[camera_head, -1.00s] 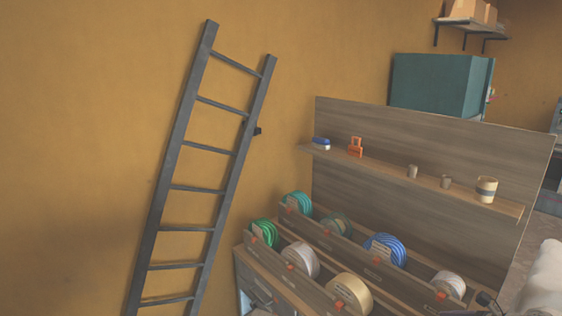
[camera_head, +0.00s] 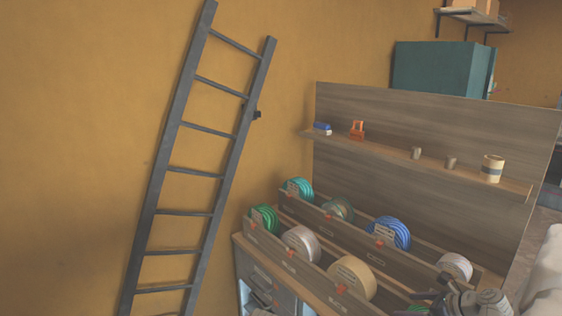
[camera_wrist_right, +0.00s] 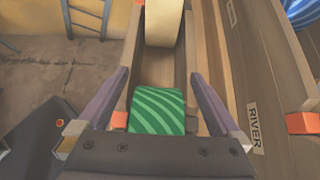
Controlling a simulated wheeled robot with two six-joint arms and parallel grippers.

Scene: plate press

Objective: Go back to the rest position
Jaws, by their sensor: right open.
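My right gripper (camera_head: 428,293) shows at the bottom right of the head view, low over the front row of the plate rack (camera_head: 318,267). In the right wrist view its two fingers (camera_wrist_right: 160,78) are spread apart. A green striped plate (camera_wrist_right: 158,112) stands in the rack's trough below and between the fingers; I cannot tell whether they touch it. A cream plate (camera_head: 352,278) stands farther along the same row and also shows in the wrist view (camera_wrist_right: 164,22). My left gripper is not in view.
Other plates stand in the rack, among them a blue striped one (camera_head: 391,232) and a white one (camera_head: 301,243). A shelf (camera_head: 400,158) with small items runs along the back panel. A ladder (camera_head: 190,165) leans on the wall at left.

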